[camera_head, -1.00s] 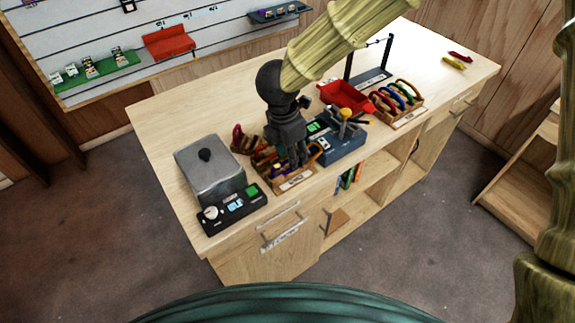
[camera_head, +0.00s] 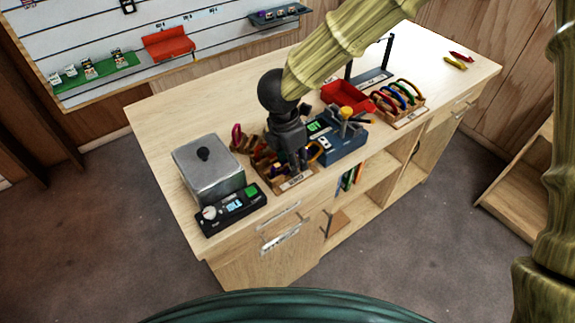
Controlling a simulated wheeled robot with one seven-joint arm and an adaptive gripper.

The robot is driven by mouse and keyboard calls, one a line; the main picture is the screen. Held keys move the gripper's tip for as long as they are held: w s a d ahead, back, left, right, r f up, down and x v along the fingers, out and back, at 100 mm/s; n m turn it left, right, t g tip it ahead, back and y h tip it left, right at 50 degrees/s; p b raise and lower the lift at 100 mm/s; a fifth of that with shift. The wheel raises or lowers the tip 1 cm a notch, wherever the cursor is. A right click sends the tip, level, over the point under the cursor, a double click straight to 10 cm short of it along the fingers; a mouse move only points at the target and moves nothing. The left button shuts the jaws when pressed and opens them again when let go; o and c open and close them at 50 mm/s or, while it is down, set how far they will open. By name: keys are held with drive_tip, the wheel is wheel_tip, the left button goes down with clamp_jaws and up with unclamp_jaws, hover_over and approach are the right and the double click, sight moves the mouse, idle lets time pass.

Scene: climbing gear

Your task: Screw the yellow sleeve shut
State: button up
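My gripper (camera_head: 293,160) is dark and points down over a wooden rack (camera_head: 299,182) of carabiners near the front edge of the workbench. Its fingers are small and partly lost against the dark gear, so I cannot tell how far apart they are or whether they touch anything. A yellow-orange carabiner part (camera_head: 316,151) shows just right of the fingers. A yellow sleeve cannot be made out for certain. Part of the rack is hidden behind my gripper.
A grey lidded box with a black control panel (camera_head: 234,207) stands left on the bench (camera_head: 160,117). A blue tool box (camera_head: 345,149), a red bin (camera_head: 347,95) and another carabiner rack (camera_head: 409,116) stand right. The bench's back left is clear.

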drive_tip(key=shift+s+d, duration=0.4)
drive_tip(key=shift+s, duration=0.2)
idle(0.4)
drive_tip(key=shift+r+p, duration=0.95)
drive_tip(key=shift+r, duration=0.45)
drive_tip(key=shift+w, duration=0.1)
drive_tip(key=shift+w+a, duration=0.45)
drive_tip(key=shift+w, duration=0.1)
drive_tip(key=shift+d+f+b, duration=0.1)
drive_tip(key=shift+f+b, duration=0.6)
drive_tip(key=shift+f, duration=0.7)
drive_tip(key=shift+s+d, duration=0.4)
drive_tip(key=shift+s, duration=0.2)
